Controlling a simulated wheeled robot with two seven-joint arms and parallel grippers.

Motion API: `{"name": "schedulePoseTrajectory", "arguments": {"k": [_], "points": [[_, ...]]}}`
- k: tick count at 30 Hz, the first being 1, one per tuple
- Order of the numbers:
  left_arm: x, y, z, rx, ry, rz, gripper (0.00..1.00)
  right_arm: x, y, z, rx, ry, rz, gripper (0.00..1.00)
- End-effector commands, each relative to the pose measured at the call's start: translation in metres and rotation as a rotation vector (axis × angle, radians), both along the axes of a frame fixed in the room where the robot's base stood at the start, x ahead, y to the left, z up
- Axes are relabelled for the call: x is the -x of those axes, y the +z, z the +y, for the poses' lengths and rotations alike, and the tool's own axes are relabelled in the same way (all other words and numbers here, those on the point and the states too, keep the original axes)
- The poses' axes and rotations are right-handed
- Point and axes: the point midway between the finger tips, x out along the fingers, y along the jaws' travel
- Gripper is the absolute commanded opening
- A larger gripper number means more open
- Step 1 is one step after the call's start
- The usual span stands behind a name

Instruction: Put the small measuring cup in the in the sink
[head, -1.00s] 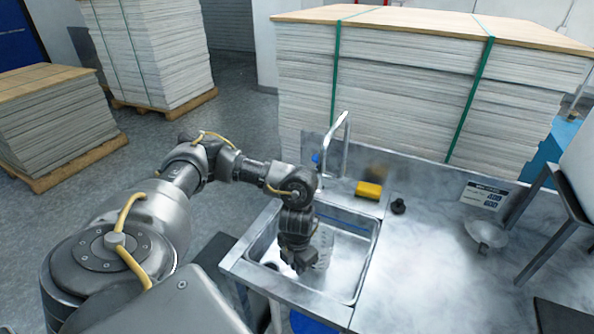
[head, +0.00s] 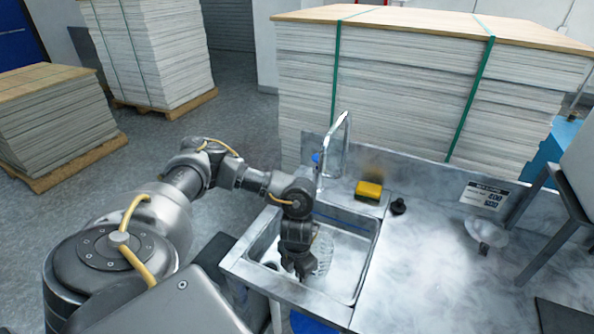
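The steel sink (head: 366,262) is set into the left end of the metal counter. A clear measuring cup (head: 323,250) shows within the sink's outline, partly hidden behind my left gripper; its lower part and what it rests on are hard to make out. My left gripper (head: 299,274) points down into the basin, just left of and in front of the cup. The fingers are small and dark against the basin, so I cannot tell whether they touch the cup. My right gripper is out of view.
A faucet (head: 345,140) stands behind the sink. A yellow sponge (head: 369,191) and a black stopper-like object (head: 398,206) lie near its back right corner. A pale dish (head: 487,232) sits farther right. The counter (head: 420,270) between is clear.

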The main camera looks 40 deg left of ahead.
Motion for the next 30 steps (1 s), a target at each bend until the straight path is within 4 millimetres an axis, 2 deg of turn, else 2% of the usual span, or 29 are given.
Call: {"name": "schedulePoseTrajectory", "arguments": {"k": [5,7,15,21,25,30], "points": [[-0.001,0.007,0.0,0.001,0.0,-0.002,0.33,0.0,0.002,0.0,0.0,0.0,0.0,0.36],[-0.001,0.016,-0.001,0.002,-0.003,-0.003,0.33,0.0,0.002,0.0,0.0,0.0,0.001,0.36],[-0.002,0.076,0.0,0.0,-0.004,-0.007,0.33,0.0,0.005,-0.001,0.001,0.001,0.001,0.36],[-0.001,0.108,0.0,-0.001,-0.002,-0.004,0.33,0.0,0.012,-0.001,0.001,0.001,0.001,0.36],[-0.001,0.119,0.0,0.0,-0.002,-0.003,0.33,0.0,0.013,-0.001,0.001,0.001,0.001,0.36],[0.0,0.123,0.0,0.0,0.0,-0.001,0.33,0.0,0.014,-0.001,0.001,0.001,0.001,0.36]]}}
